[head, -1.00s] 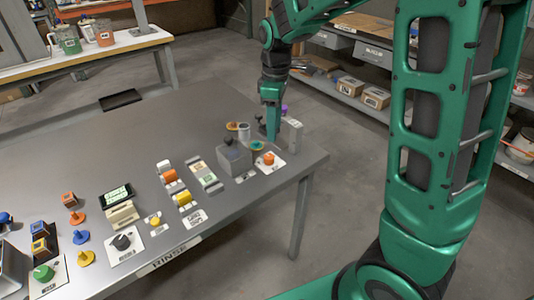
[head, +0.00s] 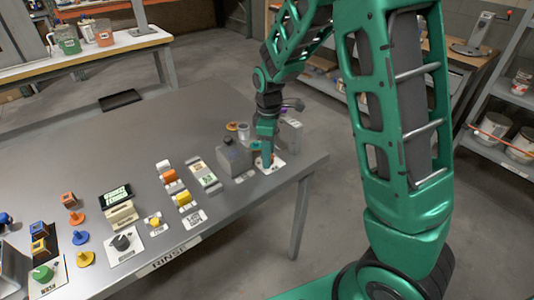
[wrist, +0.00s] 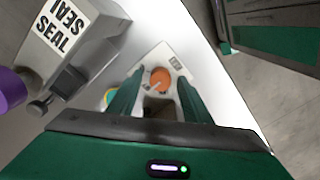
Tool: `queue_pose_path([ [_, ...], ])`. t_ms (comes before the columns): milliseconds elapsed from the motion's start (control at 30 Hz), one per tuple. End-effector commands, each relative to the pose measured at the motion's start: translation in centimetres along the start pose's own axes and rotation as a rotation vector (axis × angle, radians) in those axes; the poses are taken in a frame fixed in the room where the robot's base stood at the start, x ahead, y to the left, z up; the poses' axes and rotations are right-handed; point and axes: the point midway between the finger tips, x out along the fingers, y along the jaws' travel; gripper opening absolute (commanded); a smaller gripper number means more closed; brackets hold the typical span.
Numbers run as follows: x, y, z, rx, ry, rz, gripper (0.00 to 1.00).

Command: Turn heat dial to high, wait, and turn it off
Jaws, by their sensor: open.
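An orange dial (wrist: 160,78) with a pale pointer line sits on a white labelled plate (wrist: 181,68) in the wrist view. The label is too small to read for sure. In the head view its plate (head: 277,167) lies near the table's right corner, with the dial mostly hidden behind my gripper (head: 266,160). My gripper is open and points down over the dial. In the wrist view its two green fingers (wrist: 160,84) stand on either side of the dial, with nothing held. I cannot tell whether they touch it.
A grey box (head: 234,157) stands left of the dial. A block marked SEAL (wrist: 72,30) with a purple part (wrist: 10,88) is close by in the wrist view. A black dial (head: 121,241) and a green dial (head: 42,272) are farther left.

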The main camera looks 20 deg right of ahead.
Motion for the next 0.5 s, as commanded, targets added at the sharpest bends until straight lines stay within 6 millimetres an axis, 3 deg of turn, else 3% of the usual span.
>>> queue_pose_path([
  [267,0.10,-0.01,0.01,0.000,0.000,0.000,0.45],
  [433,0.09,0.00,0.01,0.000,0.000,0.000,0.04],
  [500,0.08,0.02,0.01,0.001,0.000,0.000,0.04],
])
